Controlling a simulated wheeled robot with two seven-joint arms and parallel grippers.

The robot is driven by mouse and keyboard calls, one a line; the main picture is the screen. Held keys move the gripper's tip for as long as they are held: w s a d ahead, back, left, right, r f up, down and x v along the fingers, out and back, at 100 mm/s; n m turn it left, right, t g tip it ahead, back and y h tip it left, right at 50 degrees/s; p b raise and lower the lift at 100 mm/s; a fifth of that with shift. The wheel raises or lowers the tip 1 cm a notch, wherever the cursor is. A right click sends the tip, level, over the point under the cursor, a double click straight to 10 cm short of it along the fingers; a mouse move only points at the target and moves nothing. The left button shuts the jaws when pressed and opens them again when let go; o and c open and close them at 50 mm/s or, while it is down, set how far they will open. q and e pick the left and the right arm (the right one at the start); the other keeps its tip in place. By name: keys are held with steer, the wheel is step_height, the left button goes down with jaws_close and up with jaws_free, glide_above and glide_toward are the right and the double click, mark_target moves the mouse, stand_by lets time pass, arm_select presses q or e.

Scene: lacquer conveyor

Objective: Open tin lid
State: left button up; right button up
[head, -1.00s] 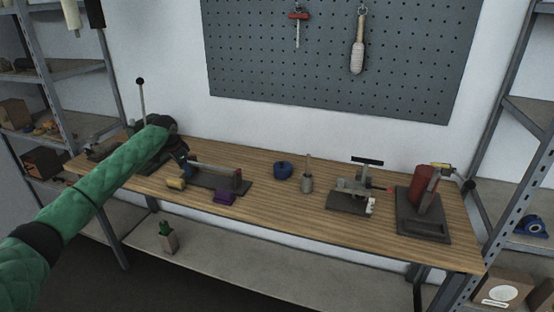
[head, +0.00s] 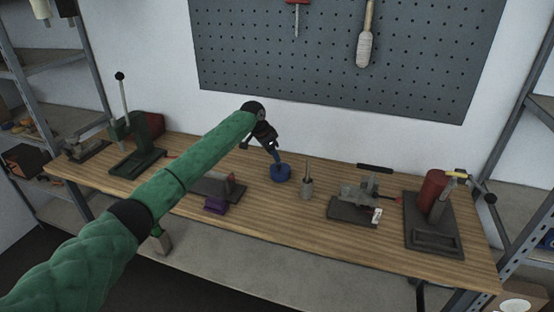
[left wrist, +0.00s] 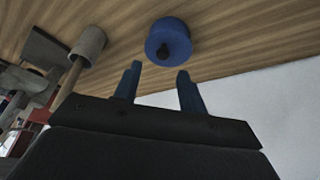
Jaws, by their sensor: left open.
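The blue tin (head: 281,174) is a small round container standing on the wooden workbench, left of the grey cup with a rod. In the left wrist view the blue tin (left wrist: 168,41) has a dark knob on its lid. The lid sits on the tin. My left gripper (head: 277,160) is above the tin, fingers pointing down towards it. In the left wrist view the left gripper (left wrist: 158,76) has two blue fingers spread apart, with nothing between them, and the tin lies just beyond the tips. My right gripper is not in view.
The grey cup with a rod (head: 307,188) stands close right of the tin. A clamp device (head: 357,202) and a red cylinder on a dark base (head: 433,190) are farther right.

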mark_target(278, 165)
arm_select(q)
steer(key=x, duration=0.2)
steer(key=p+x, duration=0.1)
steer(key=x, duration=0.1)
steer(key=shift+w+a, duration=0.15)
steer(key=shift+w, duration=0.15)
steer(key=shift+d+f+p, duration=0.2)
steer(key=shift+f+p, duration=0.1)
steer(key=shift+f, duration=0.45)
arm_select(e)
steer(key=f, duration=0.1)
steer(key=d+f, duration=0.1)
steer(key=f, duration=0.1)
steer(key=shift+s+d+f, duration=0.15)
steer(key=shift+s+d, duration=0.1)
arm_select(q)
steer(key=shift+r, duration=0.1)
jaws_close()
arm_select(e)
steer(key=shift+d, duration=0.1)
